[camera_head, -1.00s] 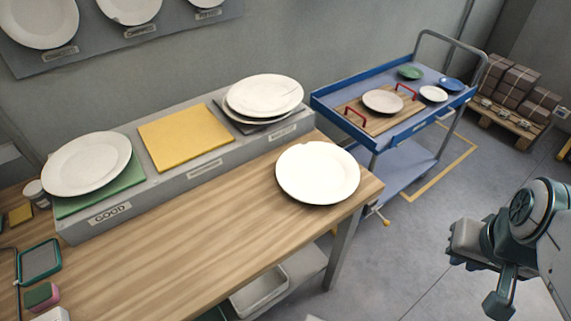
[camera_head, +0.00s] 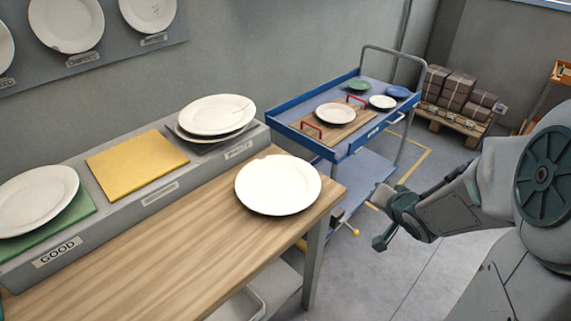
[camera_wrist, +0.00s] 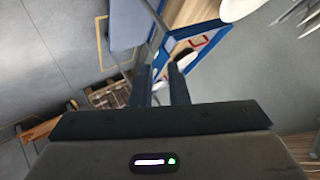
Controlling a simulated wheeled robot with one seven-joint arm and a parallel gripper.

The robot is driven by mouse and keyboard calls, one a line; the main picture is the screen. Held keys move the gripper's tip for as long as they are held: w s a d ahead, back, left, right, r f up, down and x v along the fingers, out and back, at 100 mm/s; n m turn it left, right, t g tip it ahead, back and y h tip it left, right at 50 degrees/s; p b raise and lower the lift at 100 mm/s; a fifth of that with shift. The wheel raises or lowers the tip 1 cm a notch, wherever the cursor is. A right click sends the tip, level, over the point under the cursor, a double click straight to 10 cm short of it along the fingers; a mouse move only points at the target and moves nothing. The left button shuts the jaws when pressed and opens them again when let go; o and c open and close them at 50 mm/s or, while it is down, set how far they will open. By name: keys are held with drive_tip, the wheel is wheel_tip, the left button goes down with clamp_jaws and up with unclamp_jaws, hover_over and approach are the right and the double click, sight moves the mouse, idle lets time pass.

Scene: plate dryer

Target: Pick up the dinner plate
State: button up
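A large white dinner plate (camera_head: 278,186) lies alone on the right end of the wooden workbench (camera_head: 180,245), with a small notch in its far rim. My gripper (camera_head: 382,218) is right of the bench end, over the floor, apart from the plate. In the wrist view its two fingers (camera_wrist: 160,88) stand apart with nothing between them. Part of a white round thing shows at the top of the wrist view; I cannot tell which plate it is.
A grey ledge behind holds a plate on a green mat (camera_head: 82,215), a yellow mat (camera_head: 137,163) and stacked plates (camera_head: 217,114). A blue trolley (camera_head: 340,152) with smaller plates stands behind right. Boxes (camera_head: 455,90) sit on a pallet. The bench's middle is clear.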

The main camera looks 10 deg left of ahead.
sight(312, 193)
drive_tip(key=s+a+f+m+y+b, duration=0.1)
drive_tip(key=a+f+m+y+b, duration=0.15)
drive_tip(key=a+y, duration=0.5)
drive_tip(key=x, duration=0.4)
drive_tip(key=b+x, duration=0.1)
drive_tip(key=x, duration=0.8)
drive_tip(key=shift+w+f+b, duration=0.1)
drive_tip(key=shift+f+b, duration=0.3)
drive_tip(key=shift+r, duration=0.1)
clamp_jaws()
